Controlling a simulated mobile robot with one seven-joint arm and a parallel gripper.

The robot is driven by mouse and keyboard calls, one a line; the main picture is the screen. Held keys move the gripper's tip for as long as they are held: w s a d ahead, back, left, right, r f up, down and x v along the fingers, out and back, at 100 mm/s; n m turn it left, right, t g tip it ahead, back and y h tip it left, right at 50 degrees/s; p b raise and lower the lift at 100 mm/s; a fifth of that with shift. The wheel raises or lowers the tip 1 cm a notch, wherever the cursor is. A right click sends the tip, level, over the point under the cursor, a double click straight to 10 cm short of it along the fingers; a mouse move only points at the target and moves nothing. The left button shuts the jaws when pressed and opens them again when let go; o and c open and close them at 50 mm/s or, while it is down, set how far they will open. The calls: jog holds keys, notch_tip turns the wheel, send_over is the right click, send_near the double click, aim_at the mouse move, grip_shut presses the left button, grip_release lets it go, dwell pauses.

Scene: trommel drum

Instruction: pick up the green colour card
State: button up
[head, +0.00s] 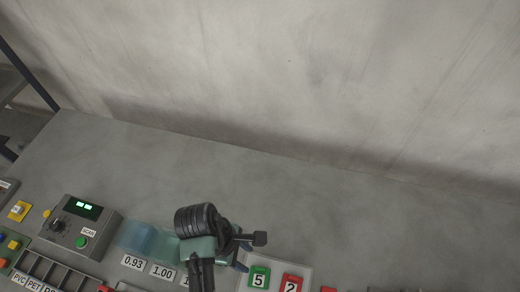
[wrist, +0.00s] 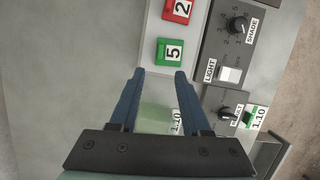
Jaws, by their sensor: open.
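A green card marked 5 (head: 258,277) lies on a pale tray (head: 303,262), beside a red card marked 2 (head: 291,284). In the wrist view the green card (wrist: 170,51) is just beyond my fingertips and slightly right of their middle; the red card (wrist: 178,10) is further out. My gripper (wrist: 160,73) is open, with nothing held between its blue fingers. In the head view my gripper (head: 241,263) is just left of the green card, and my arm hides part of the bench there. The height gap to the card is hard to tell.
A grey control box with knobs (wrist: 228,50) stands right of the tray in the wrist view. A pale green panel (wrist: 155,118) labelled 1.10 lies below the fingers. A scan box (head: 82,228) stands at left in the head view. The bench behind (head: 330,200) is clear up to the wall.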

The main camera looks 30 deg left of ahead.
send_over(260, 269)
jog(key=s+a, duration=0.1)
jog(key=a, duration=0.1)
notch_tip(260, 269, down, 4)
jog(key=shift+a+f, duration=0.15)
jog(key=shift+f, duration=0.05)
jog(key=shift+p+x, duration=0.55)
jog(key=shift+x, duration=2.5)
jog(key=shift+w, duration=0.15)
jog(key=shift+c, duration=0.3)
grip_shut()
